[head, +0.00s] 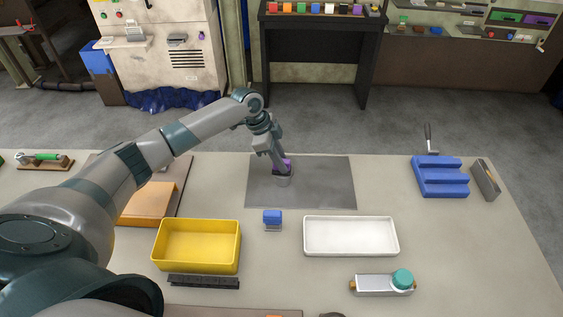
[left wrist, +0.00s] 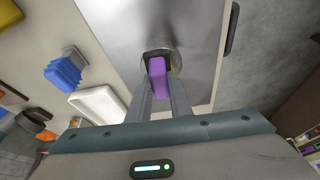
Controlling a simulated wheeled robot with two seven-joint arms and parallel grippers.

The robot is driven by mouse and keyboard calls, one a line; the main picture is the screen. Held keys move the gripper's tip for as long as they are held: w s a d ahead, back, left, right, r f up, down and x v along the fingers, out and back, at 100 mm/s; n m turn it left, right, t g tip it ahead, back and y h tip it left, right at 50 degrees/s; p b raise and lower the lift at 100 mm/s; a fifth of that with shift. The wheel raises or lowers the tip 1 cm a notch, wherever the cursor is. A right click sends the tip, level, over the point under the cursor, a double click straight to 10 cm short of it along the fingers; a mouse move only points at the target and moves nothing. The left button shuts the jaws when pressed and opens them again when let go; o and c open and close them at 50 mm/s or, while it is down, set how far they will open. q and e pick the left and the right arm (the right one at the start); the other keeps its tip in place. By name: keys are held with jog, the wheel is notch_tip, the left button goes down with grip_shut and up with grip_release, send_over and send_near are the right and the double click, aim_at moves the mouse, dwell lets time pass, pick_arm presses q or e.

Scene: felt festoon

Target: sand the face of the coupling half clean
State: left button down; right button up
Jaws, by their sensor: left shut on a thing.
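The coupling half (head: 283,182) is a short grey metal cylinder standing on a dark grey sheet (head: 325,185) in the middle of the table. My left gripper (head: 280,161) reaches down over it, shut on a purple block (head: 288,163). In the left wrist view the purple block (left wrist: 157,78) sits between my two fingers, with a dark part at its far end. That end lies over the coupling half (left wrist: 177,60) and hides most of its face. I cannot tell whether they touch. My right gripper is not in view.
A blue-topped block (head: 272,217) stands just in front of the sheet. A yellow tray (head: 197,268) is front left, a white tray (head: 350,252) front right. A blue stepped rack (head: 440,177) stands far right. The sheet's right side is clear.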

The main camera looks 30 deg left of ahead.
pick_arm(q)
jog(key=shift+w+a+b, duration=0.2)
jog(key=shift+w+b, duration=0.1)
jog(key=shift+w, duration=0.2)
jog(key=shift+w+a+b, duration=0.2)
jog(key=shift+w+b, duration=0.05)
jog(key=shift+w, duration=0.2)
jog(key=shift+s+d+p, duration=0.2)
jog(key=shift+s+p, duration=0.4)
jog(key=shift+p, duration=0.1)
jog(key=shift+s+d+f+p, duration=0.1)
jog(key=shift+s+d+p, duration=0.2)
jog(key=shift+s, duration=0.3)
jog(key=shift+w+a, duration=0.1)
jog(key=shift+w, duration=0.05)
jog(key=shift+w+a+b, duration=0.15)
jog(key=shift+w+b, duration=0.25)
jog(key=shift+w+a+b, duration=0.25)
jog(key=shift+w+b, duration=0.05)
jog(key=shift+w, duration=0.3)
